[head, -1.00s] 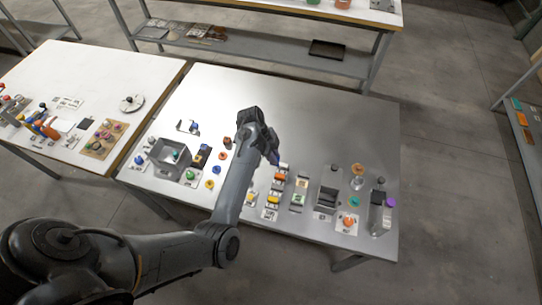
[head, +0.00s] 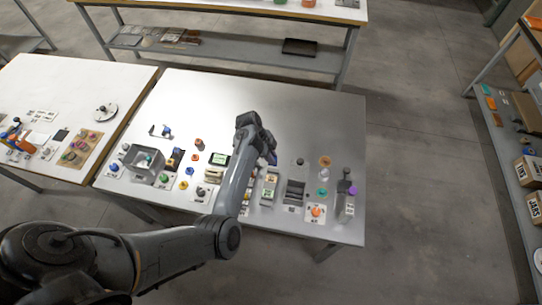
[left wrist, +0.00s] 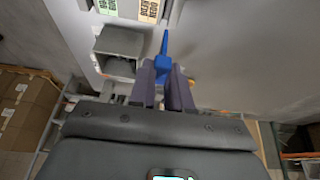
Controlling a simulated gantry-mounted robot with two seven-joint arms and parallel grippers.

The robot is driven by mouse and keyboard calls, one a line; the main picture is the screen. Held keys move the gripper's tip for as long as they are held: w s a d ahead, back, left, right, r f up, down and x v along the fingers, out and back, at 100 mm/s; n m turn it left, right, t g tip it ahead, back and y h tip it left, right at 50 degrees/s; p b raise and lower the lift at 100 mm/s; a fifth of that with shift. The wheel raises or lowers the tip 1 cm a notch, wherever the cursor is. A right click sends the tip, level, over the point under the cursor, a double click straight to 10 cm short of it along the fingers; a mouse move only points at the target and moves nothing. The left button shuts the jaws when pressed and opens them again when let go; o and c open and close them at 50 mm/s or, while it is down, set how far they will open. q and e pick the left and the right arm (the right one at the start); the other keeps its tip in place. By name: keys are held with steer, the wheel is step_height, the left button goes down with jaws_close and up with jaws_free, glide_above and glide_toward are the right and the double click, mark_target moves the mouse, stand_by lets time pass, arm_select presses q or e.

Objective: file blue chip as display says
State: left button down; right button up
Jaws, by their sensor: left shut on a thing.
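My left gripper (head: 270,156) is above the right half of the metal table in the head view, shut on the blue chip. In the left wrist view the blue chip (left wrist: 162,62) sticks out between the two dark fingers (left wrist: 165,88), its narrow end pointing away. In the head view only a sliver of blue shows at the fingertips. A display with a green screen (head: 217,160) stands on the table left of my forearm; its writing is too small to read. A rack with green and pale cards (head: 270,186) stands just below the gripper.
A dark stepped holder (head: 294,190), an orange knob (head: 316,211) and a grey block with a purple top (head: 346,203) stand to the right. A grey bin (head: 148,165) is at the left. The table's far half is mostly clear.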

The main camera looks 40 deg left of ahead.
arm_select(q)
steer(key=shift+r, duration=0.1)
steer(key=shift+f, duration=0.2)
steer(key=shift+f+b, duration=1.3)
steer(key=shift+f, duration=1.25)
steer(key=shift+f, duration=0.1)
steer(key=shift+f, duration=0.1)
steer(key=shift+p, duration=0.4)
steer(key=shift+f, duration=0.3)
steer(key=shift+f, duration=0.35)
